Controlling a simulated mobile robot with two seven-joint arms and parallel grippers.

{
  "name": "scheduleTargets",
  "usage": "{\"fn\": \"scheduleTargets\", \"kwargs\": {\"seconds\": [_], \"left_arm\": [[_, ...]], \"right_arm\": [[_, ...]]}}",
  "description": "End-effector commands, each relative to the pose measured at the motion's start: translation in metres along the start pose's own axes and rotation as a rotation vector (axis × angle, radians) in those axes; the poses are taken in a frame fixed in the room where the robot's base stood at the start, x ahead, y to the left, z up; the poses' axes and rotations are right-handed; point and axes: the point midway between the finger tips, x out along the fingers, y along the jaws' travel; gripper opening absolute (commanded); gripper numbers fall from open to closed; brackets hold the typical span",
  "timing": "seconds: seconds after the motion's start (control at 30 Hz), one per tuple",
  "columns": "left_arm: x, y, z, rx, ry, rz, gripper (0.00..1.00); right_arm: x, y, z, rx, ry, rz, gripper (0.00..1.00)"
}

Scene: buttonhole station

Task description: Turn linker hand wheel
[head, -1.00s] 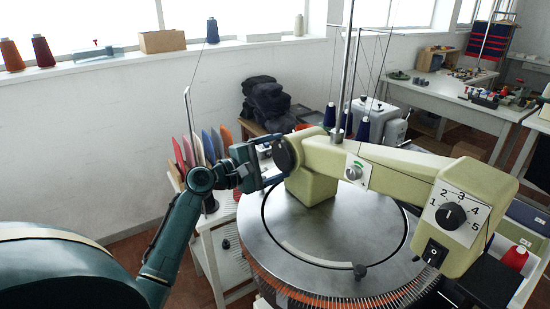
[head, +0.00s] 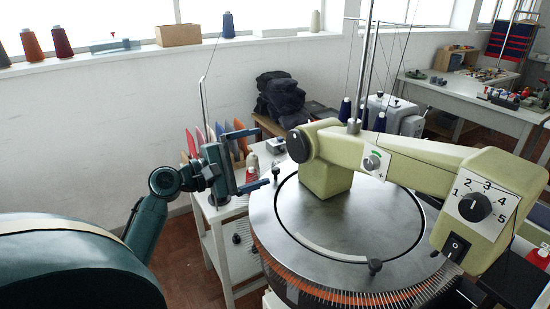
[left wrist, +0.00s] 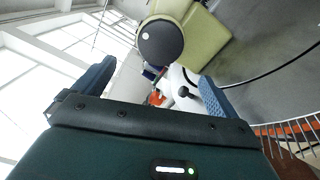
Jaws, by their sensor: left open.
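The linker hand wheel is a black round knob (head: 299,145) on the left end of the pale green machine arm (head: 400,157). In the left wrist view the wheel (left wrist: 160,43) shows as a dark disc with a small pale dot, beyond the fingers. My left gripper (head: 249,160) is open and empty, to the left of the wheel and apart from it. In the left wrist view its two blue fingers (left wrist: 153,86) are wide apart, with the wheel above the gap between them. My right gripper is not in view.
The round metal linker plate (head: 345,225) with its ring of points lies below the arm. Thin rods and thread cones stand behind the machine. Open air lies left of the wheel.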

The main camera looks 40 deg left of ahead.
Motion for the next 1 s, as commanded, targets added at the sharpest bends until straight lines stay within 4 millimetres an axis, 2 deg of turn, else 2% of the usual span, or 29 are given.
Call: {"fn": "scheduleTargets", "kwargs": {"seconds": [0.1, 0.3, 1.0], "left_arm": [[-0.02, -0.002, -0.001, 0.0, 0.001, -0.002, 0.97], [-0.034, 0.0, 0.0, 0.0, 0.0, 0.0, 0.97], [-0.035, 0.0, 0.0, 0.0, 0.0, 0.0, 0.97]], "right_arm": [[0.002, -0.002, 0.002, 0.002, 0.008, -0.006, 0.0], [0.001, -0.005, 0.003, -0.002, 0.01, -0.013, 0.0], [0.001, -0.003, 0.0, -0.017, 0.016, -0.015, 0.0]]}}
